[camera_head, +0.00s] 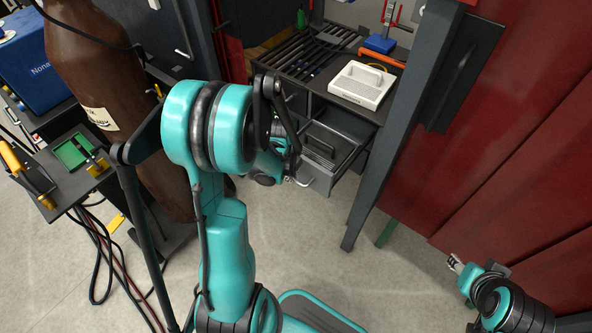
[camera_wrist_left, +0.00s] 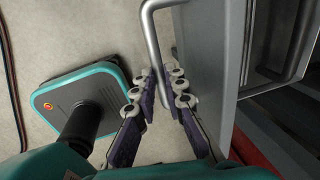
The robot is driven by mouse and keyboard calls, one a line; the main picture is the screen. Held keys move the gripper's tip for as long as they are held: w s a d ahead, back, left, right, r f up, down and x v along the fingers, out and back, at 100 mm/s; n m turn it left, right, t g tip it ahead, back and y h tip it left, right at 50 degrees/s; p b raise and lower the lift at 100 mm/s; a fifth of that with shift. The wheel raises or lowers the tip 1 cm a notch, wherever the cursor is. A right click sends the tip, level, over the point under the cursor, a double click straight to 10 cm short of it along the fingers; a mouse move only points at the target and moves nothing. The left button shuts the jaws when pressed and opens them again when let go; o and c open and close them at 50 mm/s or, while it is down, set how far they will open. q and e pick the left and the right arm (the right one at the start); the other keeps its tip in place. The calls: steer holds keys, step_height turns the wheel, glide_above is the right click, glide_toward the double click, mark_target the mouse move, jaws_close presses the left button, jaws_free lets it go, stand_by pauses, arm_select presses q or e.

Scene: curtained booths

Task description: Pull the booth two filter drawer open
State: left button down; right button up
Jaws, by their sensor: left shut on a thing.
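The grey filter drawer (camera_head: 321,176) under the booth's worktop stands partly out, with its inside and a dark handled piece in it showing. In the left wrist view, its flat grey front (camera_wrist_left: 216,60) is at the right, and its pale bar handle (camera_wrist_left: 152,32) runs down between my fingers. My left gripper (camera_wrist_left: 161,88) is shut on the handle; in the head view my own arm mostly hides it. My right gripper (camera_head: 456,264) is at the lower right, away from the drawer, too small to tell its opening.
A dark booth post (camera_head: 372,165) and red curtain (camera_head: 500,150) stand to the right. A brown cylinder (camera_head: 98,85) and hoses are at left. The floor before the drawer is clear.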

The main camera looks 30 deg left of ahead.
arm_select(q)
steer(key=shift+s, duration=0.5)
steer(key=c, duration=1.6)
jaws_free()
steer(key=r, duration=0.4)
steer(key=s+r, duration=0.1)
steer(key=r, duration=0.3)
steer(key=s+r, duration=0.1)
steer(key=r, duration=0.2)
steer(key=shift+s+a+r, duration=0.1)
steer(key=shift+s+r, duration=0.05)
steer(key=shift+r, duration=0.25)
